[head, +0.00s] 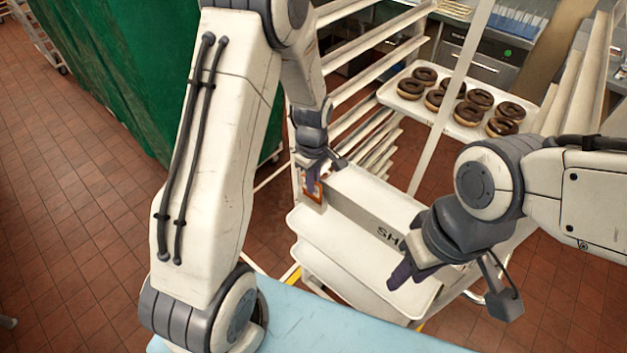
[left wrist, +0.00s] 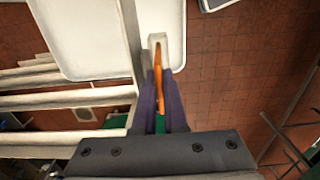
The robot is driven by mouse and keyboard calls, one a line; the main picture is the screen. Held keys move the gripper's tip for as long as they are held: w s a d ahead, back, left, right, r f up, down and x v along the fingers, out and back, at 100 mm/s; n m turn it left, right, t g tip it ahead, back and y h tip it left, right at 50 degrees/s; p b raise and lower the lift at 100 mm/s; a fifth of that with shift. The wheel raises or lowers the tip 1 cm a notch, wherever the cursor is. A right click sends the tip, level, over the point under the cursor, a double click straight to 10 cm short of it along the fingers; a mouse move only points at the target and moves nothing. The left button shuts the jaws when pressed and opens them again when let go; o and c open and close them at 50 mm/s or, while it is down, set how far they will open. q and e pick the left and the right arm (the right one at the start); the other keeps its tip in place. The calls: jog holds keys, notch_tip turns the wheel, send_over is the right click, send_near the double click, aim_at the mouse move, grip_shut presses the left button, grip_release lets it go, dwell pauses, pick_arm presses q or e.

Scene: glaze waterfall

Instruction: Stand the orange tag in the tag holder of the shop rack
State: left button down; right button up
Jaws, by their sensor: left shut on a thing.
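The orange tag (head: 318,196) is between the fingers of my left gripper (head: 314,180), at the left upright of the white shop rack (head: 417,177). In the left wrist view the tag (left wrist: 158,75) shows edge-on, with the left gripper (left wrist: 160,105) shut on it. The pale tag holder (left wrist: 158,40) is at the tag's far end, beside a rack post. The tag's tip overlaps the holder in the picture; I cannot tell how deep it sits. My right gripper (head: 408,272) is over the rack's front trays, fingers pointing down-left; its opening is unclear.
A tray (head: 393,99) of chocolate-topped doughnuts (head: 470,108) sits on the rack at the back. A grey panel with partly hidden lettering (head: 378,229) spans the rack front. Empty white trays (head: 330,252) lie below. A green cover (head: 110,60) stands at the left.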

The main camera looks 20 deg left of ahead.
pick_arm(q)
jog(key=shift+f, duration=0.25)
jog(key=shift+f, duration=0.2)
jog(key=c, duration=1)
grip_release()
jog(key=shift+r, duration=0.1)
